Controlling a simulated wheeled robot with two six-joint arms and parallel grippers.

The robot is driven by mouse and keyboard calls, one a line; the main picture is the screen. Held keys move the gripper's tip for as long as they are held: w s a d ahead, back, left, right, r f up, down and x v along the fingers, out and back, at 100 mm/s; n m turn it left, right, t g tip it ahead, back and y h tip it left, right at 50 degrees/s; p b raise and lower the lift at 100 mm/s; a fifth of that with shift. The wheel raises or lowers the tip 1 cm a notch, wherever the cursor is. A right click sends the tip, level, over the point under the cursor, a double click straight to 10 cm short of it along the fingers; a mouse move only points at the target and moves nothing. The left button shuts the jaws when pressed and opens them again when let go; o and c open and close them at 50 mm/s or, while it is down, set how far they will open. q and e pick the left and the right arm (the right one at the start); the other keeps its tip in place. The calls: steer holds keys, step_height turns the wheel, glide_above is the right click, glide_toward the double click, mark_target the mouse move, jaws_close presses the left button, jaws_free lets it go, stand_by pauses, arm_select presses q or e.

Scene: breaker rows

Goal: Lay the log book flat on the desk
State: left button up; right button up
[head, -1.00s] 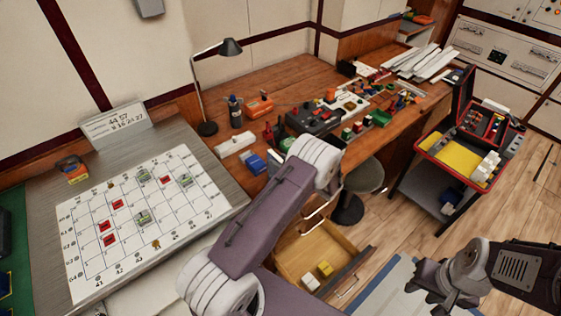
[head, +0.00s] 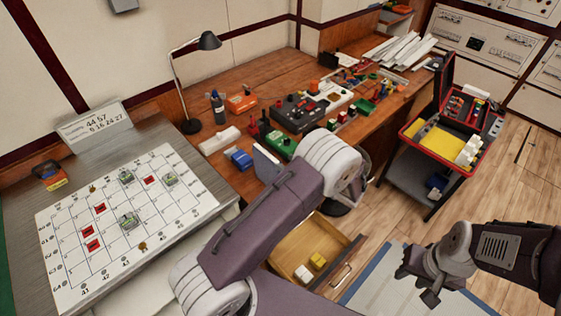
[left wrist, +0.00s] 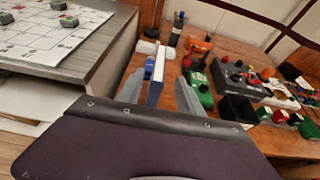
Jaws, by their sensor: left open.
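A thin upright panel with a blue face and pale edge, apparently the log book (head: 267,163), shows beside my left wrist in the head view. In the left wrist view the log book (left wrist: 157,76) stands nearly edge-on between the two fingers of my left gripper (left wrist: 160,92). Those fingers are apart, and I cannot tell whether either touches it. In the head view my arm hides the left fingers and the book's lower part. The wooden desk (head: 272,78) runs behind it.
A blue item (head: 239,158), a white block (head: 219,140), a dark control box (head: 300,112) and a green box (head: 281,145) crowd the desk. A lamp (head: 193,124) stands behind. An open drawer (head: 290,245) juts out below. A sloped grid board (head: 120,215) is at left.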

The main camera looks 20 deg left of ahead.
arm_select(q)
steer(key=s+n+g+h, duration=0.75)
steer(key=s+n, duration=0.55)
steer(key=s, duration=0.5)
steer(key=s+d+r+n+t+h, duration=0.1)
steer(key=s+d+n+t+h, duration=0.2)
steer(key=n, duration=0.7)
steer(key=shift+d+r+h, duration=0.35)
steer(key=shift+d+h, duration=0.8)
steer(key=shift+h, duration=0.1)
steer(key=shift+s+a, duration=0.1)
steer(key=shift+s, duration=0.15)
